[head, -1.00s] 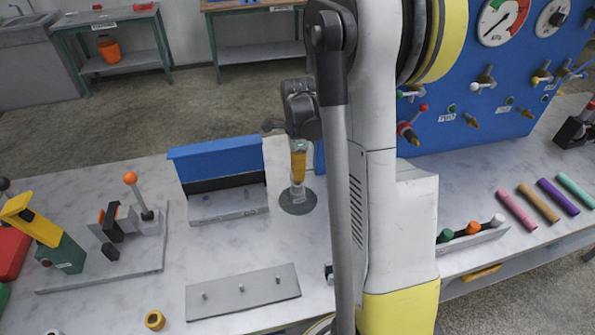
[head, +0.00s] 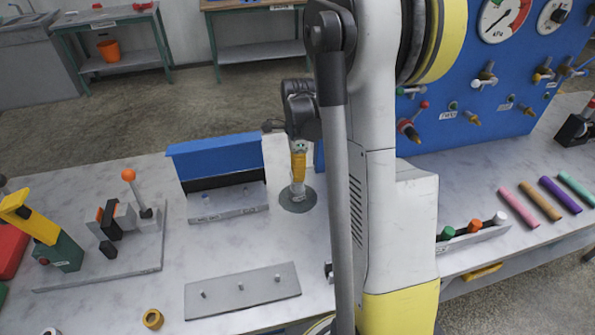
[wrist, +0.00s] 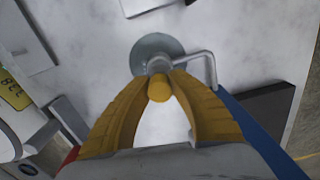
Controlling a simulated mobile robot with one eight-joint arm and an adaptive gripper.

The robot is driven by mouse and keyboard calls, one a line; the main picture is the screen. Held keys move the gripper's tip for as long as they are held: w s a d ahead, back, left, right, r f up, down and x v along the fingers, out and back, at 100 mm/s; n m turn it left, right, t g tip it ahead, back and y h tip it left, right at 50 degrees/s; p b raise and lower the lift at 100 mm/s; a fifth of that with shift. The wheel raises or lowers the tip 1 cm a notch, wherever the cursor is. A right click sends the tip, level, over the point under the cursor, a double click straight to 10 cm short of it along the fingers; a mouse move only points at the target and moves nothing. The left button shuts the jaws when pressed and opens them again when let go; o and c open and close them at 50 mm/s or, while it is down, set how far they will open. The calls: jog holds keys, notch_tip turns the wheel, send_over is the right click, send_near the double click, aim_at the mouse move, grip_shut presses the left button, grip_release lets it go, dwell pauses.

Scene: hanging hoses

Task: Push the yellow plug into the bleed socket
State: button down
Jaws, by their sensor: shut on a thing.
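My gripper (wrist: 160,76) has its two yellow fingers closed at the tips on the yellow plug (wrist: 159,91) in the wrist view. The plug is a small round yellow piece seen end-on. Just beyond the fingertips is a grey metal fitting on a round grey-green base (wrist: 146,47), with a bent metal rod (wrist: 205,58) to its right. I take this fitting to be the bleed socket; its opening is hidden. In the head view my gripper (head: 298,178) points down over the round base (head: 298,201). I cannot tell whether the plug is inside the socket.
A blue-topped stand (head: 215,152) is close left of the base. A grey plate with pegs (head: 243,291) and a yellow ring (head: 153,319) lie nearer. A blue gauge panel (head: 460,80) stands at right. Coloured sticks (head: 518,208) lie on the right bench.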

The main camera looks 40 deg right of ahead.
jog(key=shift+f+b, duration=0.85)
jog(key=shift+f, duration=0.3)
jog(key=c, duration=1.2)
grip_release()
jog(key=shift+r, duration=0.1)
notch_tip(320, 180, up, 12)
